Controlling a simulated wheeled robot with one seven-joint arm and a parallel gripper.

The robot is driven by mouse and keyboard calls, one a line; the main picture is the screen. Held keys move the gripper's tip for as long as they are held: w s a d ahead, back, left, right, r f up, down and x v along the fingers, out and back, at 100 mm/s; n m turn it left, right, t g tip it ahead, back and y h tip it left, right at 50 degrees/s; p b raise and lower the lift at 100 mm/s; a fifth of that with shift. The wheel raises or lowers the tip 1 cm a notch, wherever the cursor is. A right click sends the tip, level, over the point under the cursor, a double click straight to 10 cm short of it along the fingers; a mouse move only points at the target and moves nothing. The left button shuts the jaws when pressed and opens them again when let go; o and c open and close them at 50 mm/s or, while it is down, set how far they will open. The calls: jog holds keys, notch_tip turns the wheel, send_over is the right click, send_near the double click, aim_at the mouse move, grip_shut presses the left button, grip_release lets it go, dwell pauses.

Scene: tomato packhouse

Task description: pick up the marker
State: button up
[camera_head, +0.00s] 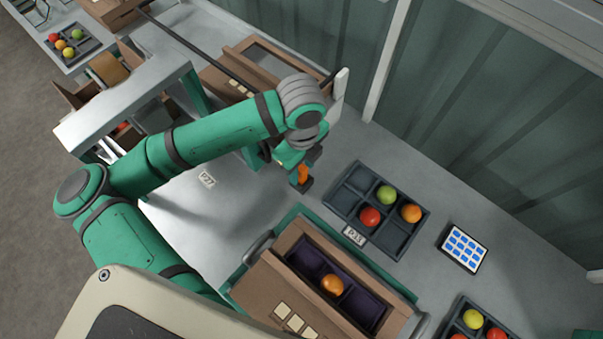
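My gripper (304,175) is above the grey worktop (225,225), just left of a dark divided tray (346,212). A small orange piece (302,174) shows at its dark fingers. I cannot tell whether this is the marker or part of the gripper, nor whether the fingers are shut on it. No other thing that I can make out as a marker is in view. My green arm hides part of the worktop behind it.
The tray holds green, red and orange tomatoes. A brown box (262,292) with an orange tomato (332,284) stands in front. A tablet (463,248) lies right, above another tomato tray (447,330). A corrugated wall (470,120) closes the back. Bare worktop lies left of my gripper.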

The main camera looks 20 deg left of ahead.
jog(key=shift+f, duration=0.55)
grip_shut()
jog(key=shift+r, duration=0.1)
